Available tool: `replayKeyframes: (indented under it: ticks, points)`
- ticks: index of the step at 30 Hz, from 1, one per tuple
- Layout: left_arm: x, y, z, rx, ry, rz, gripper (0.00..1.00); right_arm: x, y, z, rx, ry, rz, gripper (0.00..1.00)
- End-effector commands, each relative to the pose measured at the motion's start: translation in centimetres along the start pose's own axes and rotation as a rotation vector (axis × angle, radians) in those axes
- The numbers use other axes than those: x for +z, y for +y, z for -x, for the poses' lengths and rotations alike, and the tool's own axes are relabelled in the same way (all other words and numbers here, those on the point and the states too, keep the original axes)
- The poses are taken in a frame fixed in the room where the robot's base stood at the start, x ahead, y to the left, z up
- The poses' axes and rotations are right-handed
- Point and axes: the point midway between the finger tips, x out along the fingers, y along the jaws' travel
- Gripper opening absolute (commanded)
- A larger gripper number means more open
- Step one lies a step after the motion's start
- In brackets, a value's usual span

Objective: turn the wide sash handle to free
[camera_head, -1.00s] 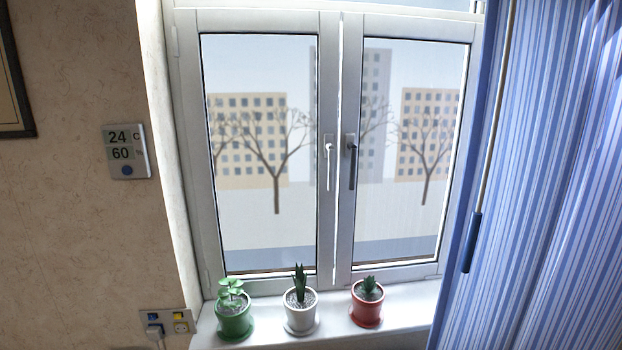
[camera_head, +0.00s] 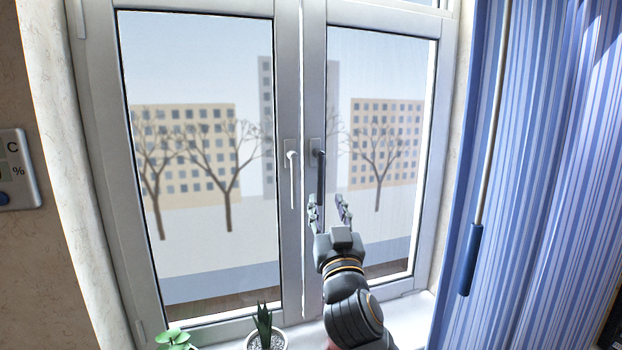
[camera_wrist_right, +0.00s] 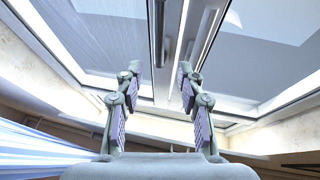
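The window has two sashes side by side. The left sash (camera_head: 288,255) has a white handle (camera_head: 293,178). The right sash (camera_head: 314,80), which looks a little narrower, has a dark grey handle (camera_head: 320,175). Both handles hang straight down. My right gripper (camera_head: 328,205) is open in front of the lower end of the dark handle. In the right wrist view the open fingers (camera_wrist_right: 160,80) have a grey bar (camera_wrist_right: 158,40), apparently this handle, lined up with the gap between them. Contact with it cannot be seen. My left gripper is out of view.
A blue striped curtain (camera_head: 560,150) and a rod with a blue grip (camera_head: 470,260) hang at the right. A white potted plant (camera_head: 265,340) and a green plant (camera_head: 175,338) stand on the sill below. A wall display (camera_head: 15,170) is at the left.

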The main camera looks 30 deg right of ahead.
Motion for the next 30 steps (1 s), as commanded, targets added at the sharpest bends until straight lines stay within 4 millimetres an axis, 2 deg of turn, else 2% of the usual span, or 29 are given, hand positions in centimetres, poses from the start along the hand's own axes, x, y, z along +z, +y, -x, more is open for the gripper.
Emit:
replayKeyframes:
  ticks: [3, 7, 11, 15, 18, 26, 30]
  points:
    - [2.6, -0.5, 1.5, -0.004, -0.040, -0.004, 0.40, -0.5, 0.0, -2.2, 0.001, -0.002, 0.003, 0.39]
    - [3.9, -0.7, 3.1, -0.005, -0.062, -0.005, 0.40, -0.5, 0.1, -5.2, 0.001, -0.003, 0.003, 0.39]
    - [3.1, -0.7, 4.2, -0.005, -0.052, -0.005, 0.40, -0.4, 0.0, -7.7, 0.000, -0.004, 0.002, 0.39]
    - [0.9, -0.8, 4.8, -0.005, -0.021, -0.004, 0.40, -0.2, 0.0, -9.4, -0.001, -0.004, 0.001, 0.39]
    - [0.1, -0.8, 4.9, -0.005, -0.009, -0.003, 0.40, 0.0, 0.0, -9.9, -0.001, -0.003, 0.002, 0.39]
    - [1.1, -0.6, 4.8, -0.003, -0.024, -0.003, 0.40, 0.1, 0.0, -9.9, -0.002, -0.003, 0.002, 0.39]
    - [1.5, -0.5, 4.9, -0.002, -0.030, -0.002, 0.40, 0.1, 0.0, -9.9, -0.002, -0.003, 0.002, 0.19]
